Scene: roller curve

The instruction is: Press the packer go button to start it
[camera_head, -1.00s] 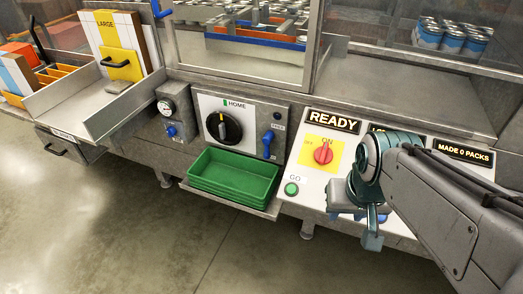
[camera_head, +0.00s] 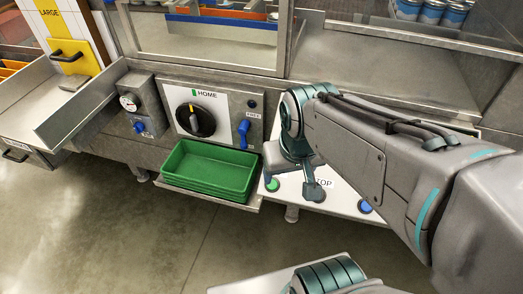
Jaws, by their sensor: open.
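The green go button (camera_head: 272,185) sits at the lower left of the white control panel (camera_head: 345,207). Its label is hidden behind my gripper. My gripper (camera_head: 294,181) is open and empty, pointing down in front of the panel. Its left finger is just above the green button in the picture, and its right finger lies to the button's right. I cannot tell how far the fingers are from the panel. My arm hides the READY sign and the red switch.
A blue button (camera_head: 365,206) is farther right on the panel, beside my forearm. Left of the panel are a blue lever (camera_head: 243,133), a black HOME dial (camera_head: 196,120) and stacked green trays (camera_head: 211,169). Floor is clear in front of the trays.

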